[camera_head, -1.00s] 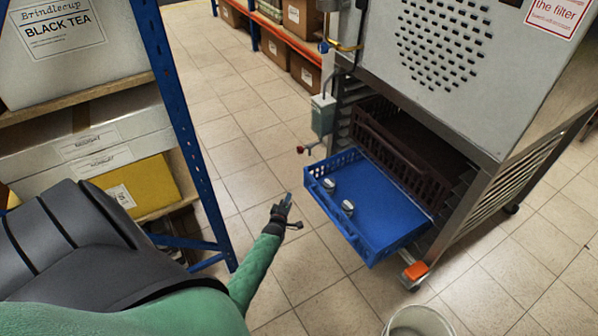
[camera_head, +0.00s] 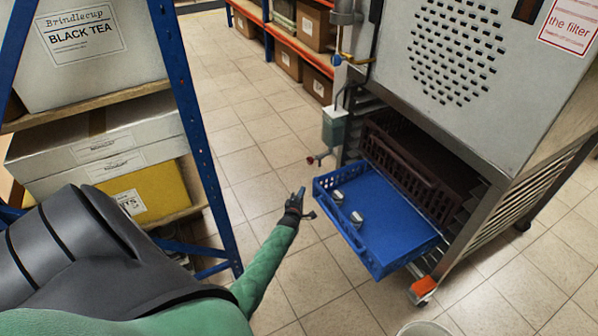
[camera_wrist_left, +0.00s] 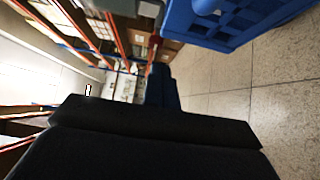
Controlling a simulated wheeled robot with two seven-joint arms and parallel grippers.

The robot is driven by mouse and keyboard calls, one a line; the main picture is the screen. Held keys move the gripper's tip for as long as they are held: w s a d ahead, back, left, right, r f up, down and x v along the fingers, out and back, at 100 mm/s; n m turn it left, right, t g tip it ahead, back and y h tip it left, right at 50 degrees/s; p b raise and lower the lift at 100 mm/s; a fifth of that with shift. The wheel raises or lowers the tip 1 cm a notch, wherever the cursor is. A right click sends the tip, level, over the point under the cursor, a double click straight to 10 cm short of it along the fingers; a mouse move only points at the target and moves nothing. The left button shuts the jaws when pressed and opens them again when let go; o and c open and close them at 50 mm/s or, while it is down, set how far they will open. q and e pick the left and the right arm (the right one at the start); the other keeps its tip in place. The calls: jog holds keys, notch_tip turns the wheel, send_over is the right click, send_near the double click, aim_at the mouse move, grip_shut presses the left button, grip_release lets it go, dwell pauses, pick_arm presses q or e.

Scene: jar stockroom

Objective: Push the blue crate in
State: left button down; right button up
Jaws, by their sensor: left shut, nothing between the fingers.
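The blue crate (camera_head: 388,222) sticks out from the lower part of the metal rack, below a dark brown crate (camera_head: 408,172). Two small jars with pale lids (camera_head: 347,208) stand in it near its outer left end. My left gripper (camera_head: 299,193) is shut and empty, just left of the crate's outer end wall, with a small gap showing in the head view. In the left wrist view the crate's slotted wall (camera_wrist_left: 225,25) fills the upper right, and the shut fingers (camera_wrist_left: 160,88) point toward the picture's top. My right gripper is not in view.
A shelf with a blue post (camera_head: 190,120) and boxes stands at the left. The metal cabinet (camera_head: 470,80) rises above the rack, which has an orange-marked caster (camera_head: 423,288). A grey-green box (camera_head: 335,127) hangs at its side. A pale bin (camera_head: 424,328) shows at the bottom edge.

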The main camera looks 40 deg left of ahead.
pick_arm(q)
jog(key=w, duration=0.5)
jog(key=shift+w+d, duration=0.35)
jog(key=shift+w, duration=0.1)
